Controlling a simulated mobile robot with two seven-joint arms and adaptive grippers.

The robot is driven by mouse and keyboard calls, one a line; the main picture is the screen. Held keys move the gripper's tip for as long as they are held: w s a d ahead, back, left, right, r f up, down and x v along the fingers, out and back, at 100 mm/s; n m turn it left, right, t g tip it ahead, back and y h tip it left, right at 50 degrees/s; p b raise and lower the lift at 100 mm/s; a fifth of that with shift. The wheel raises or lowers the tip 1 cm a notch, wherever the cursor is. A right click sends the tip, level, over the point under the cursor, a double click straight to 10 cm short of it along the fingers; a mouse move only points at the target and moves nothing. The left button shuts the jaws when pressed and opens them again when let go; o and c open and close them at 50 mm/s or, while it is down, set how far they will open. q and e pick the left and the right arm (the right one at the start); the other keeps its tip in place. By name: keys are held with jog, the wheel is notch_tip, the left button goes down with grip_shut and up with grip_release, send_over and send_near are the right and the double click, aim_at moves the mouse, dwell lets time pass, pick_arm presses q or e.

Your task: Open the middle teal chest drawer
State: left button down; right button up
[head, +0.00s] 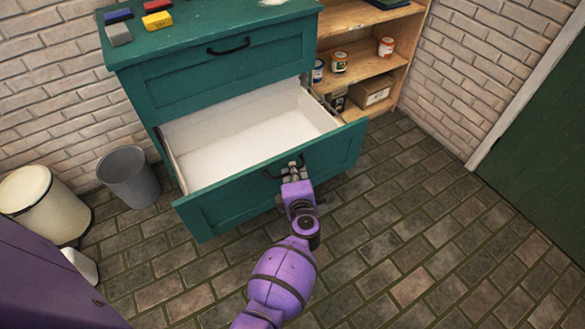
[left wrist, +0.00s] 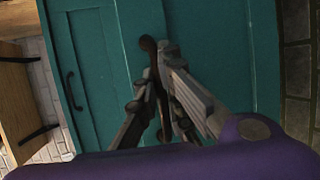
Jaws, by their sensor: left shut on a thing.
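The teal chest (head: 215,49) stands against the brick wall in the head view. Its drawer (head: 250,135) below the top one is pulled well out, and its white inside is empty. The drawer's front (head: 235,203) has a dark handle (head: 269,176), which also shows in the wrist view (left wrist: 148,44). My left gripper (head: 292,168) is shut on this handle, its fingers on either side of it in the wrist view (left wrist: 154,75). The gripper covers part of the handle. The top drawer (head: 190,77) is closed. My right gripper is not in view.
Coloured blocks (head: 157,20) lie on the chest top. A wooden shelf (head: 365,67) with cans and a box (head: 371,90) stands to the right. A grey bin (head: 130,180) and a cream bin (head: 45,208) stand to the left. The brick floor at right is clear.

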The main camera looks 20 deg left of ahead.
pick_arm(q)
jog(key=shift+w+r, duration=0.1)
jog(key=shift+r, duration=0.1)
jog(key=c, duration=2.1)
grip_release()
jog(key=shift+f, duration=0.1)
jog(key=v, duration=1.2)
jog(key=shift+d, duration=0.1)
